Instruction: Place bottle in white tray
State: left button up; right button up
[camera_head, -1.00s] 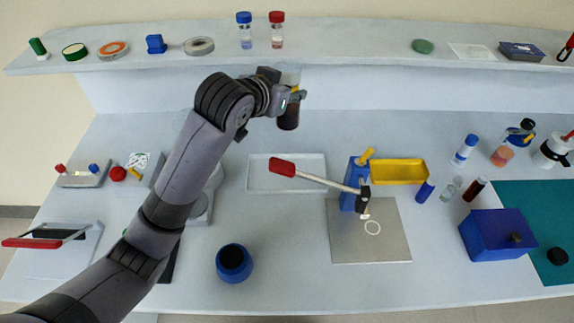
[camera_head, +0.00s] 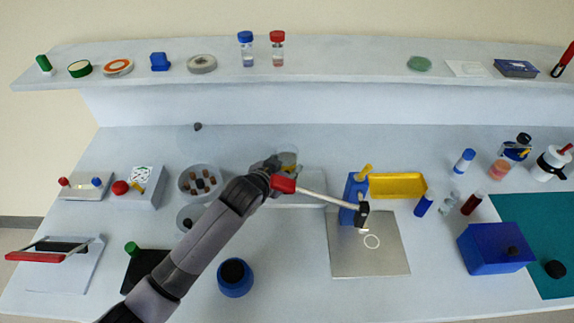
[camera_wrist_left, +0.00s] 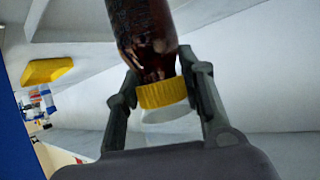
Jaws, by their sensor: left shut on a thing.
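My left gripper (camera_head: 274,165) is low over the white tray (camera_head: 302,201), most of which is hidden behind my arm; its front right edge shows. In the left wrist view the left gripper (camera_wrist_left: 163,82) is shut on a dark brown bottle (camera_wrist_left: 142,30) with a yellow cap (camera_wrist_left: 162,93). The cap lies between the fingers and the brown body points away from the palm. In the head view the bottle is hidden behind the gripper, so I cannot tell whether it touches the tray. My right gripper is not in view.
A red-handled hammer (camera_head: 325,197) lies across the blue stand (camera_head: 352,200), its handle overlapping my gripper in the picture. A yellow tray (camera_head: 397,186) is to the right. A blue pot (camera_head: 235,278) stands in front, and a round dish with brown pieces (camera_head: 199,168) is at left.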

pick_arm(q)
jog(key=shift+f, duration=0.2)
jog(key=o, duration=1.2)
jog(key=v, duration=1.2)
jog(key=shift+b, duration=0.45)
